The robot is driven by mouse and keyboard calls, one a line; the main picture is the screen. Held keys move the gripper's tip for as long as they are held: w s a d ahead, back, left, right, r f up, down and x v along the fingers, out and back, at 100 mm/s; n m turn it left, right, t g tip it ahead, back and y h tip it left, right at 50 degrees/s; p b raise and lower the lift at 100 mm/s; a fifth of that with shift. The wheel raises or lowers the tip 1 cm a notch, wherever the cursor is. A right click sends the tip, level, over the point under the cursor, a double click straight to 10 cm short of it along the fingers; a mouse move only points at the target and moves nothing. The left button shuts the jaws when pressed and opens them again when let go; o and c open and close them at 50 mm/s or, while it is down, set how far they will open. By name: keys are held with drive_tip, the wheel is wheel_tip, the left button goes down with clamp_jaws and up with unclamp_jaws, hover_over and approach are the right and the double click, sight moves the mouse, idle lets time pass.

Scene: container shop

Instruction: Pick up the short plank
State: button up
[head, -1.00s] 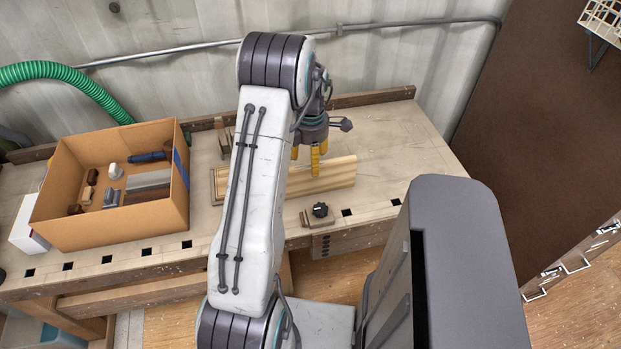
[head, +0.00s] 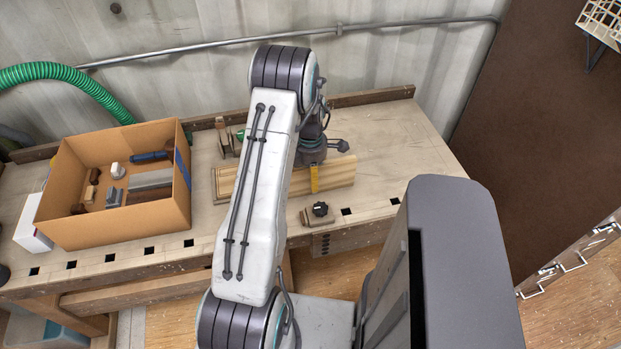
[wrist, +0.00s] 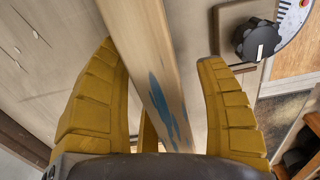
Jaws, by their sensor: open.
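A pale wooden plank (head: 338,174) lies flat on the workbench; my arm hides part of it in the head view. In the wrist view, a plank (wrist: 142,45) with a blue paint mark runs lengthwise between my yellow fingers. My gripper (wrist: 160,52) is open, with one finger on each side of the plank and visible gaps between. In the head view, my gripper (head: 313,182) points down at the plank, with one finger clearly visible. I cannot tell how far the fingertips are above the bench.
A black knob on a wooden block (head: 320,210) sits close by at the bench's front edge and also shows in the wrist view (wrist: 258,40). An open cardboard box (head: 120,225) with several tools and blocks stands left. The bench right of the plank (head: 405,150) is clear.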

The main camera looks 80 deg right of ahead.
clamp_jaws()
idle(0.5)
drive_tip(key=shift+r, duration=0.15)
